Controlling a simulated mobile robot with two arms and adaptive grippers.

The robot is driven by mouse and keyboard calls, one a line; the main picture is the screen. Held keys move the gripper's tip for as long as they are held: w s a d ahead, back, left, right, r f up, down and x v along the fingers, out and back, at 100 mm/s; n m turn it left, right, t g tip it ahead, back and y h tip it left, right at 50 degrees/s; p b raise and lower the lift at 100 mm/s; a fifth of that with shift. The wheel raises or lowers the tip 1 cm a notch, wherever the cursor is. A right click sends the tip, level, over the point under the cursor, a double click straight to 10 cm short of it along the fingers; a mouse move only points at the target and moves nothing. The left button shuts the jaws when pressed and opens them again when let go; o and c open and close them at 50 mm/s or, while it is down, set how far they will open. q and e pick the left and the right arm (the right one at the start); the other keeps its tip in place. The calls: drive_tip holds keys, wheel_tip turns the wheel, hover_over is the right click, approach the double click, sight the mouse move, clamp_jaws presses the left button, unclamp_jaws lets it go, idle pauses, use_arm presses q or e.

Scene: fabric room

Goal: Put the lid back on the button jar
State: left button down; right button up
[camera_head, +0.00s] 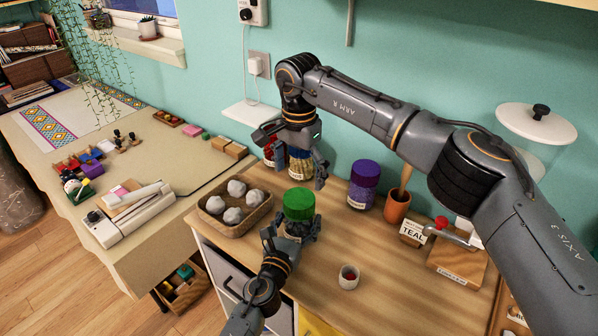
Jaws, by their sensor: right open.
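A jar with a green lid (299,203) stands on the wooden top. My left gripper (291,231) is low around its body; I cannot tell whether the fingers touch it. My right gripper (297,162) points down and is open, by a jar with yellow contents (300,168) that it partly hides. I cannot see a lid on that jar. A red jar (269,150) is partly hidden behind the same gripper. A purple-lidded jar (364,179) stands to the right. Which of these is the button jar cannot be read.
A tray of grey-white lumps (234,223) stands left of the green-lidded jar. A small white cup (348,277) stands at the front. A large glass jar with a white lid (536,124) is behind my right arm.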

sight(299, 198)
drive_tip(key=shift+f, duration=4.05)
